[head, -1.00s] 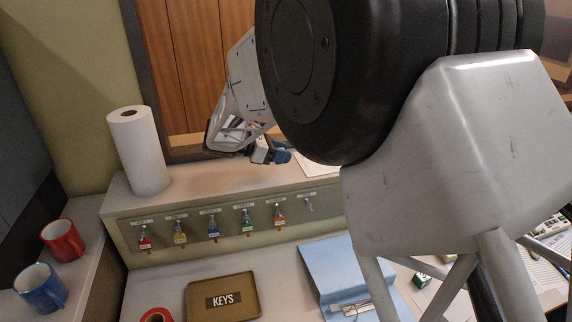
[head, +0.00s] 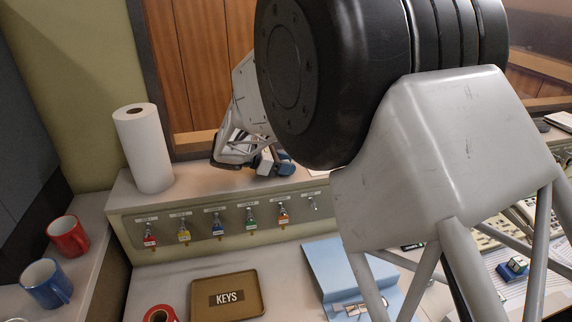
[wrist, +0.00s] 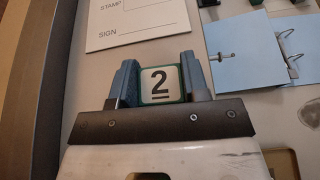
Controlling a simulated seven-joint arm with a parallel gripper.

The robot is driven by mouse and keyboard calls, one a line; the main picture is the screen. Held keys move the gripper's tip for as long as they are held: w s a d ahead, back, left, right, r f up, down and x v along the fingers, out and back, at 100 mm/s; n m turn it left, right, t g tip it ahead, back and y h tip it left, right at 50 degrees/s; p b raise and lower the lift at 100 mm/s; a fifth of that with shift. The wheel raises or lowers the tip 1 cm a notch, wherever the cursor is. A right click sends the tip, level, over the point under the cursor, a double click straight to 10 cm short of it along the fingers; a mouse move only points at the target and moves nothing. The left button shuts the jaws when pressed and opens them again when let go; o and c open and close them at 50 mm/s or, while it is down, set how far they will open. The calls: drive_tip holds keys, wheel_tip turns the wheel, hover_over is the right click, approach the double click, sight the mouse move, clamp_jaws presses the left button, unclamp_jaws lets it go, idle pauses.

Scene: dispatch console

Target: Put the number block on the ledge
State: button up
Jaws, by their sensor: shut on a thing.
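The number block (wrist: 160,85), with a white face, green edges and an underlined black 2, is between the blue fingers of my gripper (wrist: 158,70) in the wrist view. The fingers are shut on its two sides. In the head view my gripper (head: 274,164) is low over the right part of the ledge (head: 205,183), the raised shelf above the key hooks. The block is not clearly made out there, and whether it touches the ledge cannot be told.
A paper towel roll (head: 145,150) stands at the ledge's left. Below are several hooked keys (head: 217,226), a KEYS tray (head: 258,278) and a blue binder (head: 322,262). A stamp card (wrist: 130,20) lies ahead in the wrist view. Two mugs (head: 68,238) are far left.

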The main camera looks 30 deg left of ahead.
drive_tip(key=shift+f, duration=0.1)
drive_tip(key=o, duration=0.9)
drive_tip(key=v, duration=1.2)
drive_tip(key=shift+d, duration=0.1)
idle(0.8)
